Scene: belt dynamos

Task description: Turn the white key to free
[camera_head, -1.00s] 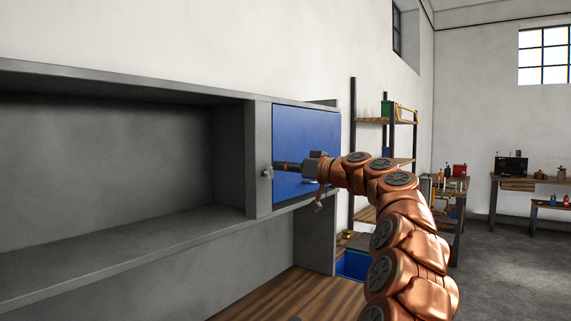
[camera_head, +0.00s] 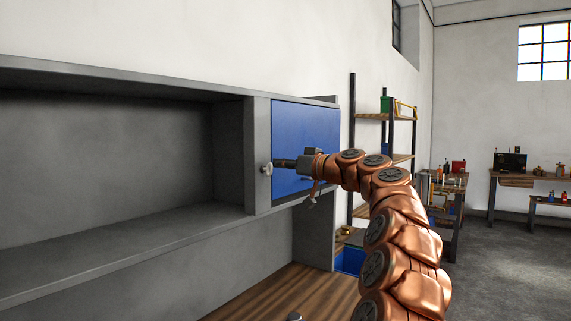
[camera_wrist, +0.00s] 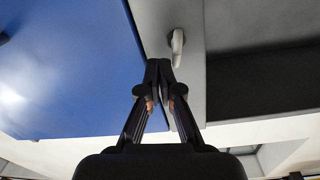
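The white key (camera_head: 267,169) is a small pale lever on the grey frame beside the left edge of the blue door (camera_head: 306,140). The door looks closed. In the wrist view the key (camera_wrist: 178,46) hangs on the grey strip between the blue door and the dark open shelf. My gripper (camera_head: 275,164) reaches across the door from the right with its tips close to the key. In the wrist view my gripper (camera_wrist: 160,68) has its fingertips together, just below and left of the key. Nothing shows between them; whether they touch the key is unclear.
A grey cabinet with an open, empty compartment (camera_head: 110,170) lies left of the key. A wooden worktop (camera_head: 280,294) is below. A shelf rack (camera_head: 370,116) stands behind my arm, with workbenches further right. The floor at right is open.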

